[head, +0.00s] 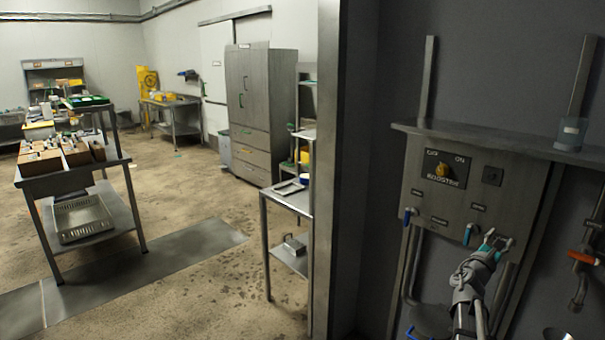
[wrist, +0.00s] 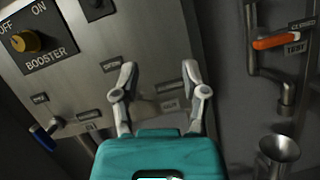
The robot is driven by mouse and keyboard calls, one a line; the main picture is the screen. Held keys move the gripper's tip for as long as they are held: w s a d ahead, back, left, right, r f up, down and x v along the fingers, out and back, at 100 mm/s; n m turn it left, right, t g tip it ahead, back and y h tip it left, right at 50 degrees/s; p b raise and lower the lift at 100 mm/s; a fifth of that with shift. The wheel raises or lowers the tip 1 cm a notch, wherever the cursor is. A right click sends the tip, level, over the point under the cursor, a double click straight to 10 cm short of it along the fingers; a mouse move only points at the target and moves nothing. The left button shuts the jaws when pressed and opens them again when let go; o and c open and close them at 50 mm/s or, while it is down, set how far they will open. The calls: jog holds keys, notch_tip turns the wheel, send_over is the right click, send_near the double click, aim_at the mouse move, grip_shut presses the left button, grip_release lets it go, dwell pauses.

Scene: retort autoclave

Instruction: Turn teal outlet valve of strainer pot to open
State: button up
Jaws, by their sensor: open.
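My gripper (head: 499,238) is open and empty in front of the lower right of the booster panel. The left one also shows in the wrist view (wrist: 42,138). The strainer pot cannot be made out surely; my arm hides part of the area below.
The booster panel (head: 418,180) carries a yellow knob (head: 442,170). A shelf (head: 485,138) with a glass sits above. An orange lever (head: 583,258) on pipework is at the right. A metal cup (wrist: 278,150) is low right. A steel post (head: 328,170) stands left.

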jog(key=s+a+f+m+g+y+b, duration=0.35)
jog(key=a+f+m, duration=0.35)
jog(key=a+f, duration=0.3)
jog(key=s+a+f+m+g+y+b, duration=0.2)
jog(key=s+a+f+m+g+y, duration=0.25)
jog(key=a+f+m, duration=0.45)
jog(key=s+a+f+m+g+y+b, duration=0.25)
jog(key=a+f+m+y, duration=0.25)
jog(key=a+f, duration=0.7)
jog(key=s+a+f+g+y, duration=0.25)
jog(key=s+a+y, duration=0.25)
jog(key=a, duration=0.6)
notch_tip(320, 180, up, 19)
jog(key=p, duration=1.8)
jog(key=shift+f+m+p, duration=0.15)
jog(key=shift+m+p, duration=0.2)
jog(key=shift+m, duration=0.05)
